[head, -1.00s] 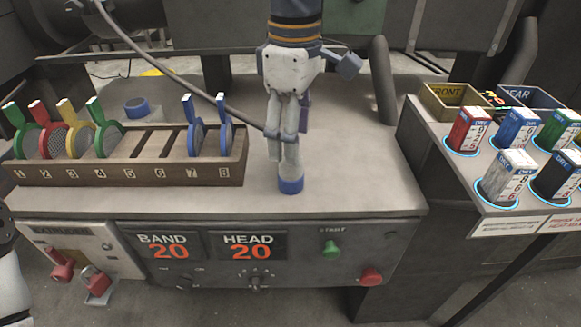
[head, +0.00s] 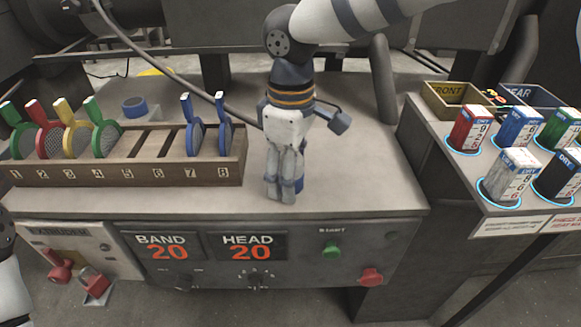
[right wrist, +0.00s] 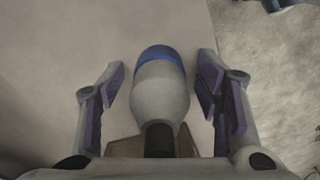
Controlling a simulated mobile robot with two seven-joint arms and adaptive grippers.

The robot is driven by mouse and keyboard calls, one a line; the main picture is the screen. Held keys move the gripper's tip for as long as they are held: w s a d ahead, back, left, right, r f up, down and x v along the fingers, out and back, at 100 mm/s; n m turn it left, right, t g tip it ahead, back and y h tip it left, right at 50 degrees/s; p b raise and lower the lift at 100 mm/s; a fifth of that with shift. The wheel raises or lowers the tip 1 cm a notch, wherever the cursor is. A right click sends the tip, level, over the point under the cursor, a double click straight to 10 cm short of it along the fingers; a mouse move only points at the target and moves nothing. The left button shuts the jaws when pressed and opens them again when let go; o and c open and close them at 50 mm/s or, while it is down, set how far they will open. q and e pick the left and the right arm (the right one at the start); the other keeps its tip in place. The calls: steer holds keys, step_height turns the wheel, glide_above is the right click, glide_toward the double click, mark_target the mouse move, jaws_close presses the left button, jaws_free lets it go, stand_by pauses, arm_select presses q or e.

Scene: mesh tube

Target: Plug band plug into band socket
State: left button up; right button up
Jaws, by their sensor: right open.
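My right gripper (head: 283,193) points down over the front of the table, its fingers open. In the right wrist view its fingers (right wrist: 160,90) stand apart on either side of a grey bulb-shaped piece (right wrist: 160,95) with a blue end (right wrist: 160,58) and a dark stem. Gaps show on both sides of it. In the head view the fingers largely hide this piece. Two red plug-like parts (head: 59,271) (head: 95,282) are at the Extruder panel (head: 75,240), low on the left. I cannot tell which part is the band plug or the band socket. My left gripper is out of view.
A wooden rack (head: 150,172) with coloured mesh discs stands left of the gripper. A grey cable (head: 165,72) runs from the upper left towards the gripper. The console front has Band and Head displays (head: 163,246), a green button (head: 332,251) and a red one (head: 370,277). Boxes stand at right.

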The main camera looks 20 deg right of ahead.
steer(key=shift+c, duration=0.4)
steer(key=c, duration=1.1)
steer(key=shift+r, duration=0.1)
steer(key=shift+r, duration=0.2)
step_height(320, 180, up, 2)
steer(key=shift+w+r, duration=0.1)
steer(key=shift+r, duration=0.1)
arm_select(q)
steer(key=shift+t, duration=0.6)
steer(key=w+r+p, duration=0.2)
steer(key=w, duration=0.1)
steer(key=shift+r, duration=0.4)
arm_select(e)
steer(key=s+a+r, duration=0.9)
steer(key=s+r, duration=0.1)
steer(key=shift+s+a, duration=0.2)
steer(key=shift+s, duration=0.1)
